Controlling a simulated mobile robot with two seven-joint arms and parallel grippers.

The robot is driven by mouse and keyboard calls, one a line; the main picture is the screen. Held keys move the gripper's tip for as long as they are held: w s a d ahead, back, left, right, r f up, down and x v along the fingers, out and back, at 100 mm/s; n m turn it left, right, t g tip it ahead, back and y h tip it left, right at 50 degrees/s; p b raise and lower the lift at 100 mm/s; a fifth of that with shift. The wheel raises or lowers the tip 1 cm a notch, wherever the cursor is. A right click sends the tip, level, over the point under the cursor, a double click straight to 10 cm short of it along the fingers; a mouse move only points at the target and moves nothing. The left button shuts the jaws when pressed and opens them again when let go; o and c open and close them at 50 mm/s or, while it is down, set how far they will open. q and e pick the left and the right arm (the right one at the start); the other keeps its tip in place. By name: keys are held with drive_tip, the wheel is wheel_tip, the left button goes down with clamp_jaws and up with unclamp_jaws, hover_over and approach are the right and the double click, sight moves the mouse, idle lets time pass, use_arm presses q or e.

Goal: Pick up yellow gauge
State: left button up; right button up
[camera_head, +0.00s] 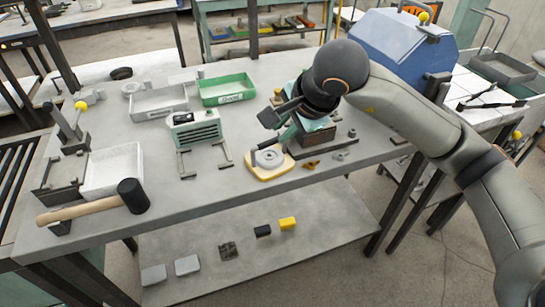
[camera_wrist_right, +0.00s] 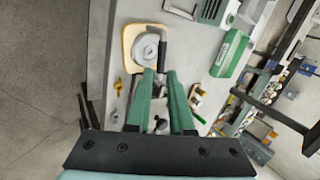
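A yellow gauge (camera_head: 269,162), a pale yellow plate with a round grey disc on it, lies flat near the front edge of the grey workbench. It also shows near the top of the right wrist view (camera_wrist_right: 147,43), with a dark bar at its right side. My right gripper (camera_wrist_right: 160,76) has green fingers that stand apart with nothing held between them. Its fingertips point toward the gauge and appear just short of it in the picture; the height gap cannot be told. In the head view my dark wrist hides part of the bench behind the gauge. My left gripper is not in view.
Small orange-yellow pieces (camera_head: 311,164) lie right of the gauge. A green-grey box (camera_head: 196,130), a green bin (camera_head: 227,89) and a grey bin (camera_head: 159,103) stand to the left. A mallet (camera_head: 132,196) lies at the front left. A yellow block (camera_head: 288,223) sits on the lower shelf.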

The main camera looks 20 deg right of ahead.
sight(269, 142)
drive_tip(key=x, duration=0.9)
drive_tip(key=shift+w+f, duration=0.25)
drive_tip(key=shift+w, duration=0.05)
clamp_jaws()
drive_tip(key=shift+r, duration=0.15)
idle(0.9)
